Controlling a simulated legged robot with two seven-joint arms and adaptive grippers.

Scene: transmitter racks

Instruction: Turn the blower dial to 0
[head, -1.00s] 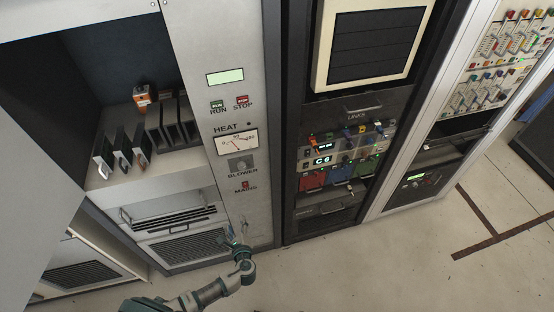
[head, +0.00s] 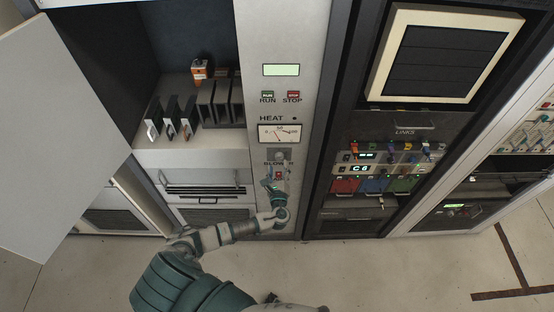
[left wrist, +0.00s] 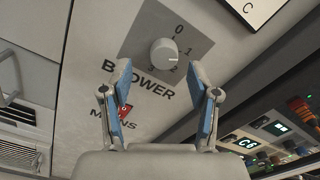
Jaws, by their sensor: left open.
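The blower dial (left wrist: 163,52) is a round light-grey knob on a darker grey square plate (left wrist: 192,38) marked 0, 1, 2 and 3. A small pale mark on its right side seems to face between 1 and 2; its exact setting is hard to read. In the head view the dial (head: 280,156) sits below the heat meter (head: 279,133). My left gripper (head: 269,184) is just below it there. In the left wrist view my left gripper (left wrist: 161,69) is open, its blue-padded fingers apart and empty, with the dial ahead between and beyond the tips. My right gripper is out of view.
A red mains switch (left wrist: 124,111) lies below the dial, partly behind the left finger. RUN (head: 267,95) and STOP (head: 293,95) buttons sit above the meter. An open cabinet door (head: 62,130) stands at the left. The links rack (head: 375,120) stands to the right.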

